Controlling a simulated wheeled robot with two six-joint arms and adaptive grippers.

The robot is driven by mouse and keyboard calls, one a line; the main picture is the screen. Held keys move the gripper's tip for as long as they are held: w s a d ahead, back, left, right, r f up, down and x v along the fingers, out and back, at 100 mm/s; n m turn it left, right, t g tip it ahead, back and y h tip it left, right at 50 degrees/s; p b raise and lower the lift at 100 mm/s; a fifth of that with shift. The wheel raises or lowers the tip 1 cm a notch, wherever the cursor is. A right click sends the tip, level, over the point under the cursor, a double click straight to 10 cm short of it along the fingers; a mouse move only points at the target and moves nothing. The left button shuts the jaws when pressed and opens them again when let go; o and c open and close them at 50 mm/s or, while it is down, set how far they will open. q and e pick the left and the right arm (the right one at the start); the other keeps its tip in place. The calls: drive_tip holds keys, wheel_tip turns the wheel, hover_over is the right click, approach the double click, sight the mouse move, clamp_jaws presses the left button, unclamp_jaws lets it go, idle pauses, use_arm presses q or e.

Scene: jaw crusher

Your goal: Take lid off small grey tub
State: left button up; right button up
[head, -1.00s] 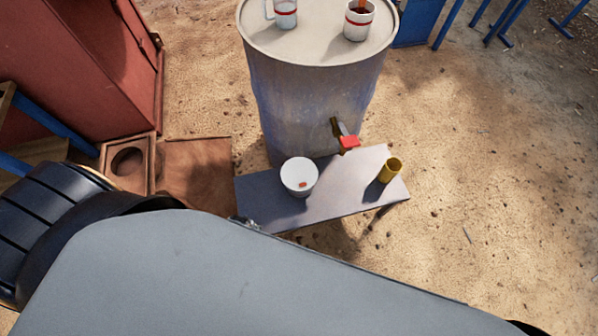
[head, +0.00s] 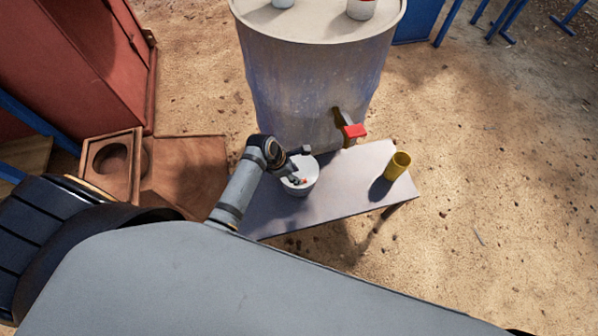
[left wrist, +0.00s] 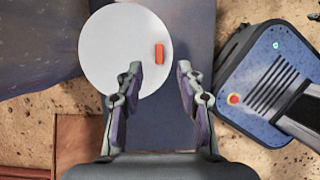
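A small pale grey-white tub (head: 300,187) stands on the low bench under the barrel's tap. Its round white lid (left wrist: 112,52) is on top, with a small red handle (left wrist: 159,54) on it. My left gripper (head: 298,168) is over the tub in the head view and hides part of the lid. In the left wrist view its two fingers (left wrist: 158,82) are spread apart with nothing between them. The red handle lies just ahead of the gap between the fingertips. My right gripper does not show.
The grey bench (head: 340,190) also holds a yellow cup (head: 397,166) to the right. The large barrel (head: 312,90) with its red-handled tap (head: 353,131) rises right behind the tub. A brown wooden box (head: 110,165) is on the ground at left.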

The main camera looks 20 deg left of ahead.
use_arm(q)
drive_tip(key=b+x, duration=0.2)
drive_tip(key=x, duration=0.4)
drive_tip(key=shift+w, duration=0.1)
drive_tip(key=shift+r, duration=0.15)
clamp_jaws()
